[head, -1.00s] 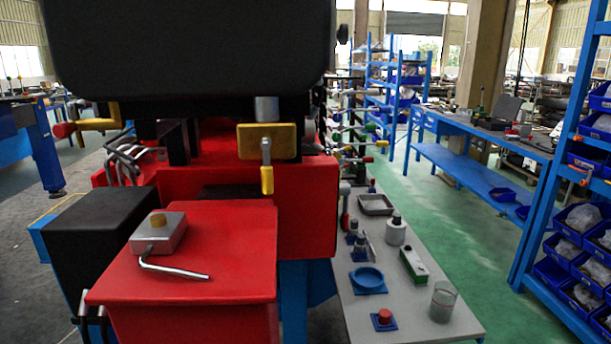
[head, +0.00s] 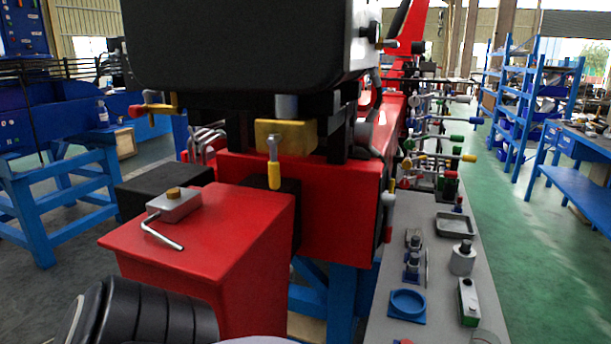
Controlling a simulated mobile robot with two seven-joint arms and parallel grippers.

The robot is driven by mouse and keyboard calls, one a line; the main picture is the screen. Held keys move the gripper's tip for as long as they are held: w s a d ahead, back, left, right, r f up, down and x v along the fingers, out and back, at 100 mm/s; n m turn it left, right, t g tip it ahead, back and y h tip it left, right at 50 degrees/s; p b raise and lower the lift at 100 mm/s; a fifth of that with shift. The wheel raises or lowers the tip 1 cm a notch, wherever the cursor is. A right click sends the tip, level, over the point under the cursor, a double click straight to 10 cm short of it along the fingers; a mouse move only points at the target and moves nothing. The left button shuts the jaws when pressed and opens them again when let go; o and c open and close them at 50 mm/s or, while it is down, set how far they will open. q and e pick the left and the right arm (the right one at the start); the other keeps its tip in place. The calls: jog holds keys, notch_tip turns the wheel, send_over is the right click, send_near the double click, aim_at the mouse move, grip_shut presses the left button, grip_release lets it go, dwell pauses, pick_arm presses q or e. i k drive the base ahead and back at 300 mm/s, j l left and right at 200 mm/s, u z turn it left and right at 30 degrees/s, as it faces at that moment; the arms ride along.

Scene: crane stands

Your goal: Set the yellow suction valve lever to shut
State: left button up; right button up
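A yellow-handled lever (head: 274,175) hangs straight down from a brass-coloured valve block (head: 285,137), under the big black housing of the red crane stand. In the head view its metal shank shows above the yellow grip. Whether this is the suction valve I cannot tell from any label. Another lever with a yellow tip (head: 468,158) sticks out to the right among several coloured levers on the stand's far side. Neither of my grippers is in view. A black ribbed part, probably of my arm, shows at the bottom left, well apart from the hanging lever.
A red box (head: 210,235) with a metal block and bent handle (head: 174,206) stands in front of the lever, to the left. The black housing (head: 240,45) overhangs it. A grey table (head: 440,250) with small parts runs along the right; green floor beyond is clear.

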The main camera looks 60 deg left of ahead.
aim_at(274, 165)
jog(key=i+l+u, duration=0.15)
jog(key=u, duration=0.25)
jog(key=i+l+u, duration=0.1)
jog(key=u, duration=0.3)
jog(key=l+u, duration=0.1)
jog(key=u, duration=1.15)
